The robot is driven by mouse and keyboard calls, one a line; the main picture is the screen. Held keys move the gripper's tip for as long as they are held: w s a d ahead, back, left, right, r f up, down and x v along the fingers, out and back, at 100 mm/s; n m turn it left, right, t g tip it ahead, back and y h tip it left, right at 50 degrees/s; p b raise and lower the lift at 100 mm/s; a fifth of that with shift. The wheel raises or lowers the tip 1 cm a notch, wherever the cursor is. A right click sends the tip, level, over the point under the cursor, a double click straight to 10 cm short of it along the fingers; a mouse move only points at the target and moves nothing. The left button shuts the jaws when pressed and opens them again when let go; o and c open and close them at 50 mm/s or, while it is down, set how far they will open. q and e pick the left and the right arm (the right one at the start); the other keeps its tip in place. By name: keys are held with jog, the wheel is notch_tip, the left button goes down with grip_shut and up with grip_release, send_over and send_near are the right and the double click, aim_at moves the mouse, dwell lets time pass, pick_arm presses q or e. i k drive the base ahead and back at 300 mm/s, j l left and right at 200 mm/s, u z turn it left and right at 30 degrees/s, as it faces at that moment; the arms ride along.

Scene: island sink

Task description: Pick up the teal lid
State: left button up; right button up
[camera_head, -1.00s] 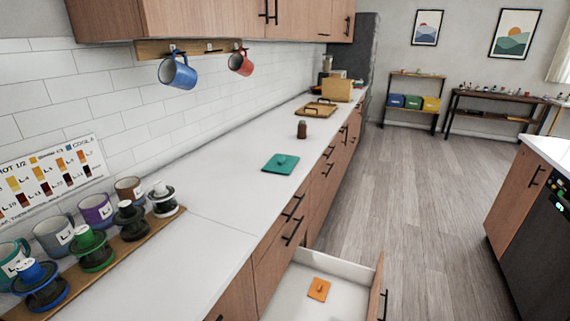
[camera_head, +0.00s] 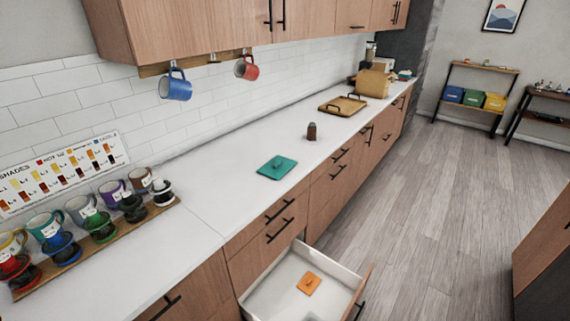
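The teal lid (camera_head: 277,168) is a flat square with a small knob on top. It lies on the white counter (camera_head: 215,205), near the front edge and above the drawer fronts. Nothing covers it. Neither of my grippers shows in the head view.
An open drawer (camera_head: 259,293) juts out below the counter with an orange lid (camera_head: 308,283) inside. A small dark brown jar (camera_head: 311,132) stands beyond the teal lid. Mugs and coloured drippers line a wooden board (camera_head: 152,217) at the left. Open floor (camera_head: 440,200) lies at the right.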

aim_at(277, 166)
jog(key=i+l+u, duration=0.15)
jog(key=l, duration=0.3)
jog(key=i+l+u, duration=0.1)
jog(key=l, duration=0.3)
jog(key=i+l+u, duration=0.15)
jog(key=l, duration=0.35)
jog(key=i+l+u, duration=0.15)
jog(key=l, duration=0.3)
jog(key=i+l+u, duration=0.15)
jog(key=l, duration=0.35)
jog(key=l+u, duration=0.1)
jog(key=l, duration=0.4)
jog(key=i+l+u, duration=0.15)
jog(key=l, duration=0.3)
jog(key=i+l+u, duration=0.1)
jog(key=l, duration=0.35)
jog(key=i+l+u, duration=0.15)
jog(key=l, duration=0.35)
jog(key=i+l+u, duration=0.15)
jog(key=l, duration=0.35)
jog(key=i+l+u, duration=0.1)
jog(key=l, duration=0.4)
